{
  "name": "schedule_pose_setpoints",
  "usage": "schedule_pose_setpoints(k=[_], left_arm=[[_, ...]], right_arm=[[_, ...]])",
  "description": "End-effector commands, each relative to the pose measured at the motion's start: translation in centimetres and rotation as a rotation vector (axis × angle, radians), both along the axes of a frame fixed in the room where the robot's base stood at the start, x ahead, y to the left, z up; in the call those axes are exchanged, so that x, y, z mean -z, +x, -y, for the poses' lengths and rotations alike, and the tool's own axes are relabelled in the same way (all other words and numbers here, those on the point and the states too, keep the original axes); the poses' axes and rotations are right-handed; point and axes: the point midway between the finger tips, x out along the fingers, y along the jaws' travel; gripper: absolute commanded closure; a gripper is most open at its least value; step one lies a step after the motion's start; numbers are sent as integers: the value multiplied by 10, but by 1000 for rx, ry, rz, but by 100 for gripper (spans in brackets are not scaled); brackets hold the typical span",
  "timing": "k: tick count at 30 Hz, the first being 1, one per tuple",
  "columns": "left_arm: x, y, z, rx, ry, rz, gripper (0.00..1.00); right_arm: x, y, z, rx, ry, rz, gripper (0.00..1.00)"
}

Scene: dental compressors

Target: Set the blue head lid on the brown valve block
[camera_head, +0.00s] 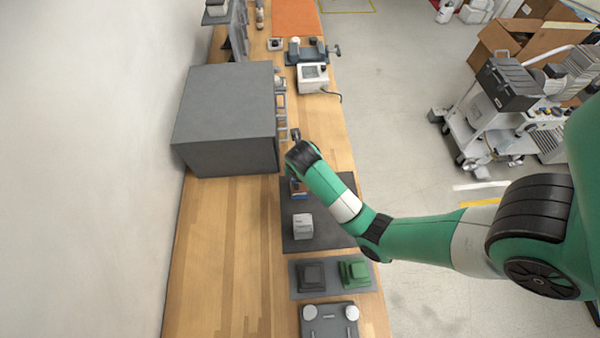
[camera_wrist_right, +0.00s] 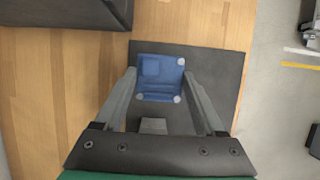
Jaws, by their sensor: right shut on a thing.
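The blue head lid (camera_wrist_right: 161,78), with pale round corners, sits between the fingers of my right gripper (camera_wrist_right: 160,76) in the right wrist view. The gripper is shut on it, with a finger against each side. In the head view, only a small blue part of the lid (camera_head: 300,197) shows beside my right arm, over the dark mat (camera_head: 330,237). A small brownish patch, possibly the brown valve block (camera_head: 297,187), shows right by the blue; I cannot tell whether they touch. My left gripper is out of view.
A light grey block (camera_head: 303,226) stands on the mat near the lid. A tray with a dark block (camera_head: 311,276) and a green block (camera_head: 354,273) lies in front. A large grey cabinet (camera_head: 225,115) stands at the left. Bare wood (camera_head: 230,260) lies left of the mat.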

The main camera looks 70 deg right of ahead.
Motion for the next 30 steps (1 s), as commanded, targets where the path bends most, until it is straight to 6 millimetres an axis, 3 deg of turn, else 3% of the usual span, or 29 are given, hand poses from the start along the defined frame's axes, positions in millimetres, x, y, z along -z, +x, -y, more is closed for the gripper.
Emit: schedule_pose_setpoints(k=[15, 30], left_arm=[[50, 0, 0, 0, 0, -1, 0], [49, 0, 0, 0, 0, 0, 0]], right_arm=[[51, 0, 0, 0, -1, 0, 92], [50, 0, 0, 0, -1, 0, 92]])
